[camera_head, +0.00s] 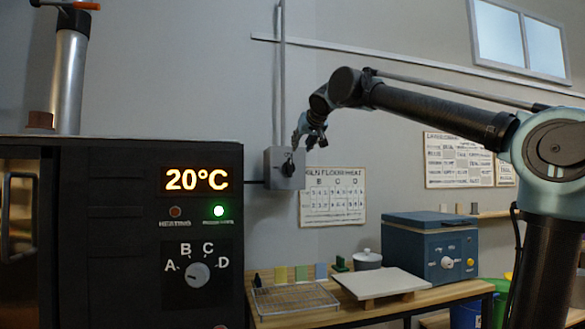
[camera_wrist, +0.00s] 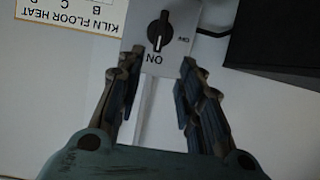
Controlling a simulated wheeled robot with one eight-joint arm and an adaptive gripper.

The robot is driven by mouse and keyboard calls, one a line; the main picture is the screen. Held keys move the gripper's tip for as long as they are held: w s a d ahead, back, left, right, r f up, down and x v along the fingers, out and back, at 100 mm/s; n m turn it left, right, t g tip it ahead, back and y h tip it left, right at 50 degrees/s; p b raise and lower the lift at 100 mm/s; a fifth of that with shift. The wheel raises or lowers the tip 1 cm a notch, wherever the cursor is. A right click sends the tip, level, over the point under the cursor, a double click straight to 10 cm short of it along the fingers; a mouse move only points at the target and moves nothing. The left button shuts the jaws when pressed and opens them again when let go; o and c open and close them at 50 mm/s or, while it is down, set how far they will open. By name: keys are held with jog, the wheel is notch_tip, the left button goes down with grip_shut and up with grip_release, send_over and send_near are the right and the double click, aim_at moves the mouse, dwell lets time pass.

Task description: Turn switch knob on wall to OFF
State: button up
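The wall switch is a grey box (camera_head: 284,178) with a black knob (camera_head: 288,169), right of the kiln in the head view. In the wrist view, which is upside down, the knob (camera_wrist: 159,31) stands upright in the picture, its pale mark pointing at the ON label. The OFF label (camera_wrist: 184,39) is to the right of the knob there. My gripper (camera_wrist: 157,68) is open and empty, with the knob lined up between its fingers but beyond the tips, apart from them. In the head view my gripper (camera_head: 306,141) is just above and right of the box.
A black kiln (camera_head: 120,240) with a lit 20°C display stands at left. A KILN FLOOR HEAT chart (camera_head: 333,196) hangs beside the box. Below are a wooden table (camera_head: 370,312) with a wire rack (camera_head: 295,298) and a blue machine (camera_head: 430,245). A conduit (camera_head: 279,80) rises from the box.

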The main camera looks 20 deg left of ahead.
aim_at(291, 164)
jog(key=x, duration=1.6)
jog(key=shift+w+f, duration=0.1)
jog(key=shift+f, duration=0.15)
grip_shut()
